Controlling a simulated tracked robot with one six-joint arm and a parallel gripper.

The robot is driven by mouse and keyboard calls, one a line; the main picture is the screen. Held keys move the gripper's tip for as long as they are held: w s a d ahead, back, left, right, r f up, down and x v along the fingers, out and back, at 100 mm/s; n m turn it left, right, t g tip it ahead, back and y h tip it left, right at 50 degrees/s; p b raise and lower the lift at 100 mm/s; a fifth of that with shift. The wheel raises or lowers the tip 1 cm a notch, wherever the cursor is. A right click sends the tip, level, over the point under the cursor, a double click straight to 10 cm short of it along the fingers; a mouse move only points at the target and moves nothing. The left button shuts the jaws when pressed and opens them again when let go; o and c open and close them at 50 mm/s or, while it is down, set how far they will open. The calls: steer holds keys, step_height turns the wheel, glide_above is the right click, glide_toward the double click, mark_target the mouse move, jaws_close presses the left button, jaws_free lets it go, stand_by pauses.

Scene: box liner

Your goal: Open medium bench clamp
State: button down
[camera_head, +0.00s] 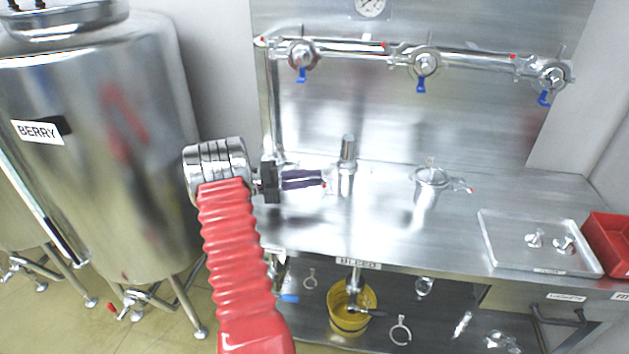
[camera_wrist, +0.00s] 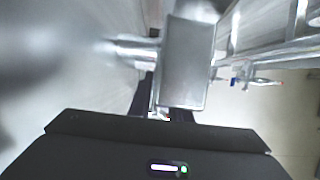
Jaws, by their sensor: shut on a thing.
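My gripper (camera_head: 316,181) reaches from the left over the steel bench, level with an upright metal pipe fitting (camera_head: 348,152). A clamp at the fitting's base is mostly hidden by the dark fingers; a small red tip (camera_head: 324,184) shows at the fingertips. In the wrist view, the fingers of my gripper (camera_wrist: 163,112) are close together around a small pale part with a bit of red, below a blocky metal body (camera_wrist: 188,62). I take this part to be the clamp's handle. Whether the clamp is open or closed cannot be told.
Another clamped fitting (camera_head: 430,177) with a red-tipped handle stands farther right on the bench. A shallow tray (camera_head: 515,260) and a red bin (camera_head: 612,242) are at the right. A yellow bucket (camera_head: 346,318) sits below. Valves with blue handles (camera_head: 421,85) line the back panel. A large tank (camera_head: 85,200) stands left.

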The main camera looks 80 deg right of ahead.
steer(key=shift+s+a+f+y, duration=0.1)
steer(key=shift+s+f+y, duration=0.1)
steer(key=shift+f+y, duration=0.1)
steer(key=c, duration=1.9)
jaws_free()
steer(key=shift+s, duration=0.1)
steer(key=shift+o, duration=1.1)
steer(key=shift+r, duration=0.15)
steer(key=v, duration=1.4)
steer(key=shift+f, duration=0.2)
